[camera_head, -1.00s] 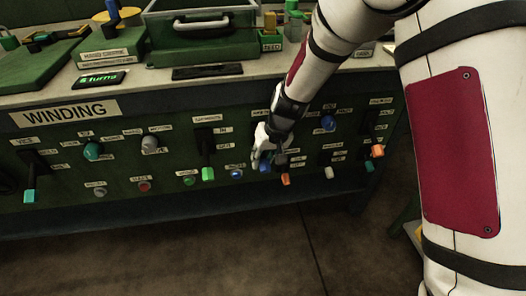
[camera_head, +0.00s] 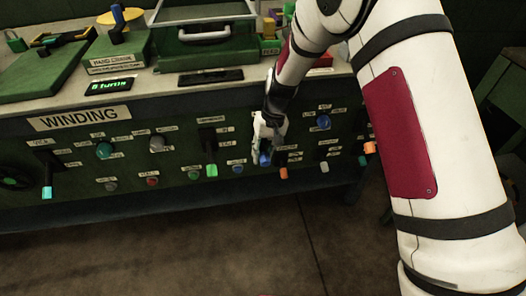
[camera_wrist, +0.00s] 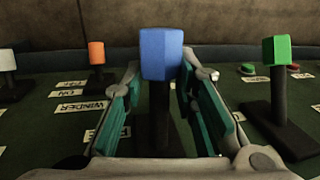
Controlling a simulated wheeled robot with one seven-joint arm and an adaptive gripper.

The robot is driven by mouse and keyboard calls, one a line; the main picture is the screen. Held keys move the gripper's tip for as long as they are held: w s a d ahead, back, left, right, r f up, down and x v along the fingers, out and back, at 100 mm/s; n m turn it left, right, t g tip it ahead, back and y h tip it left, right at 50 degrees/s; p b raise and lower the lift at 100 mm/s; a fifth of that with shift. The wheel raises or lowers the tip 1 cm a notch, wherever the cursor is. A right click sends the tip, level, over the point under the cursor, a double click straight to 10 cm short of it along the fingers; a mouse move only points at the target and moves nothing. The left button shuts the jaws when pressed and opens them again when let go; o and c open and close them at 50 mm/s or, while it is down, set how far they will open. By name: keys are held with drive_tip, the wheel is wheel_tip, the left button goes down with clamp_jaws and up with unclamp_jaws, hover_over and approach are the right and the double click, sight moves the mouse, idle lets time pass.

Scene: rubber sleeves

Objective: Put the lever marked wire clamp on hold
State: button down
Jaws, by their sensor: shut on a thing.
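My gripper (camera_head: 264,158) is at the front of the green winding panel, right of its middle. Its fingers are shut on the blue handle of a lever (camera_wrist: 161,55), one on each side. The lever's black stem stands between the fingers in the wrist view. The blue handle also shows below the gripper in the head view (camera_head: 265,159). The label of this lever is hidden or too small to read, so I cannot tell whether it is the wire clamp or which position it is in.
A green-handled lever (camera_head: 211,170) stands to the left, an orange-handled lever (camera_head: 284,173) close to the right. In the wrist view, the orange handle (camera_wrist: 96,52) is left and the green handle (camera_wrist: 276,50) right. The floor in front is clear.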

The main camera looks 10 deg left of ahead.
drive_tip(key=c, duration=1.2)
unclamp_jaws()
drive_tip(key=shift+c, duration=0.2)
wheel_tip(320, 180, up, 8)
drive_tip(key=d, duration=0.1)
drive_tip(key=shift+w+d+f, duration=0.2)
drive_tip(key=shift+w+f, duration=0.05)
